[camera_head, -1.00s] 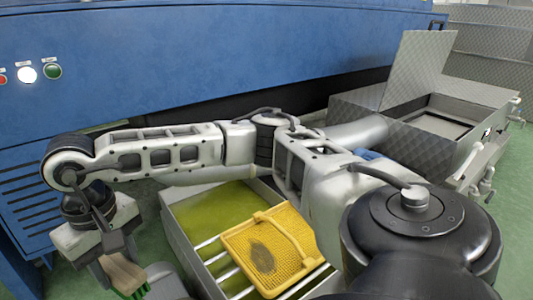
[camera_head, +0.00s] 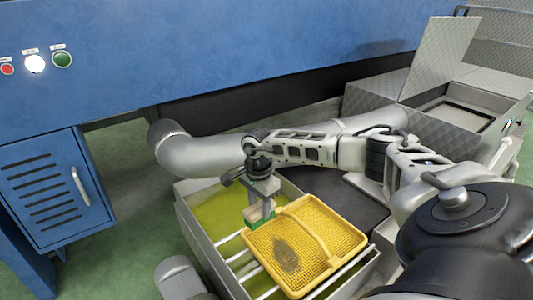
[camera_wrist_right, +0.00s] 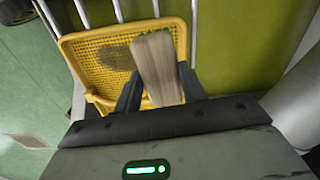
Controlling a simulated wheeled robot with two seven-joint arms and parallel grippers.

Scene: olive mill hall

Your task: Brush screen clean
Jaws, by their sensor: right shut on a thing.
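The yellow mesh screen (camera_head: 325,234) with its arched handle rests tilted on white bars over a grey tank (camera_head: 206,245) holding greenish liquid. A dark smudge (camera_head: 287,257) shows on the mesh and also in the right wrist view (camera_wrist_right: 117,57). My right gripper (camera_head: 262,196) is shut on a brush (camera_head: 259,211) with a pale wooden body and green bristles. The brush is at the screen's far left corner, left of and beyond the smudge; I cannot tell whether the bristles touch. The brush's wooden body (camera_wrist_right: 158,68) covers part of the screen in the wrist view. My left gripper is not in view.
A blue machine (camera_head: 240,55) with buttons stands behind the tank, and a vented blue cabinet (camera_head: 55,190) stands left. A metal bin with a raised lid (camera_head: 440,60) is at the far right.

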